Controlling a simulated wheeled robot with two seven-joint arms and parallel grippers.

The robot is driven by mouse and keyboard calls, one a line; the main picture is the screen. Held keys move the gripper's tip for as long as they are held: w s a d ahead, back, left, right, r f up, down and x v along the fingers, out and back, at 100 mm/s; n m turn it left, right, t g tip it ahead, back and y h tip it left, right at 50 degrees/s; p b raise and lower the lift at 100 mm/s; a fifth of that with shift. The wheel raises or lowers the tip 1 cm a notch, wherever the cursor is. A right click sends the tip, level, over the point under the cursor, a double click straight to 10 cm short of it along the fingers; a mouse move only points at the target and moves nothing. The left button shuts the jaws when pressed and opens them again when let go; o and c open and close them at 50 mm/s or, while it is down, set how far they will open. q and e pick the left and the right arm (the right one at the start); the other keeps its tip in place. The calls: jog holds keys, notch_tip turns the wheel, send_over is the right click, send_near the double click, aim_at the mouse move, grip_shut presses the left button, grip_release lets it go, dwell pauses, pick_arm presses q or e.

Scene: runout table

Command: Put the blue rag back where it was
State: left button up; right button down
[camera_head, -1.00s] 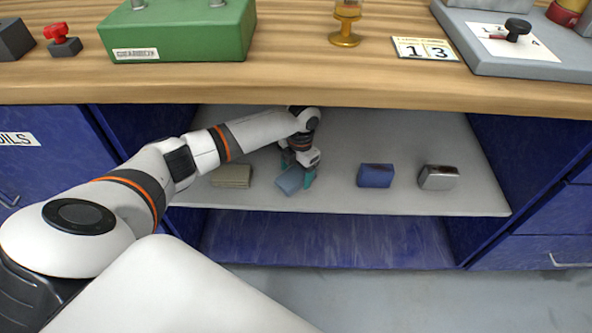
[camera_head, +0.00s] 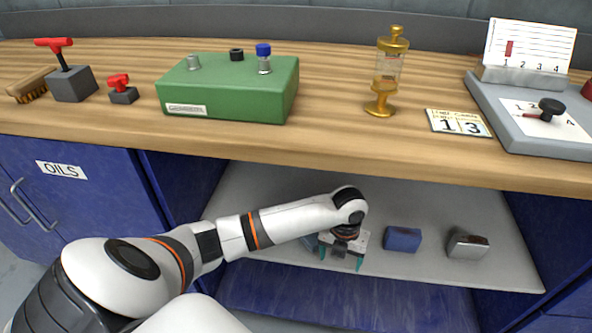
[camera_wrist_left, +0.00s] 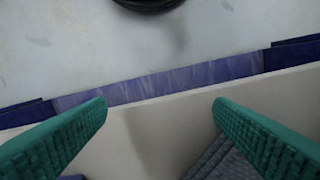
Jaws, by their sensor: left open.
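In the left wrist view, my left gripper's (camera_wrist_left: 160,110) two green fingers stand wide apart over the pale shelf edge. Woven blue-grey cloth (camera_wrist_left: 213,163) shows at the bottom, beside the right finger; whether they touch is unclear. My right gripper is not in view.
A darker blue block (camera_head: 402,239) and a metal tin (camera_head: 466,244) stand to the right on the shelf. The bench top (camera_head: 330,140) overhangs the shelf. A green box (camera_head: 228,88) and a brass oiler (camera_head: 385,75) stand on it.

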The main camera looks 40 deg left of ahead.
pick_arm(q)
jog(key=s+d+f+n+t+h, duration=0.25)
jog(key=s+d+n, duration=0.55)
jog(key=s+n, duration=0.45)
jog(key=s+a+r+n+y, duration=0.1)
jog(key=s+n, duration=0.3)
jog(key=n, duration=0.5)
jog(key=s+a+r+n+t+y, duration=0.1)
jog(key=s+a+n, duration=0.3)
jog(key=n, duration=0.5)
jog(key=shift+s+a+r+y, duration=0.15)
jog(key=shift+s+a+y, duration=0.15)
jog(key=shift+y, duration=0.15)
jog(key=shift+w, duration=0.1)
